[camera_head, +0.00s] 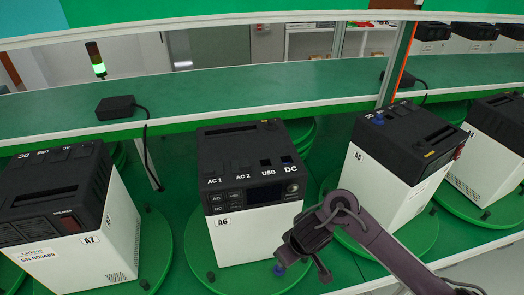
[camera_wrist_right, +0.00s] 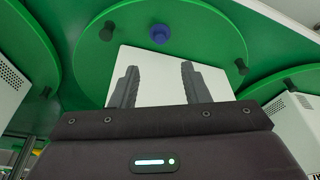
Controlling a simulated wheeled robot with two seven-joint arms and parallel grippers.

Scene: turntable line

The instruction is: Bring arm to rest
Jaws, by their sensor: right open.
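My right gripper (camera_head: 302,252) hangs in front of the lower right of the power station marked A6 (camera_head: 240,241), a white box with a black top. In the right wrist view its two fingers (camera_wrist_right: 158,85) stand apart with nothing held. Beyond them are a white box face (camera_wrist_right: 158,84) and a green turntable disc (camera_wrist_right: 215,32) with a blue knob (camera_wrist_right: 159,34) and black posts. In the head view a blue knob (camera_head: 280,269) shows just below the gripper; whether they touch is unclear. My left gripper is not in view.
Power stations A7 (camera_head: 110,232) and A5 (camera_head: 392,192) stand on green discs either side of A6; another (camera_head: 478,180) is at far right. A green shelf (camera_head: 220,93) behind carries black adapters (camera_head: 116,107) with cables. A signal light (camera_head: 96,60) glows green.

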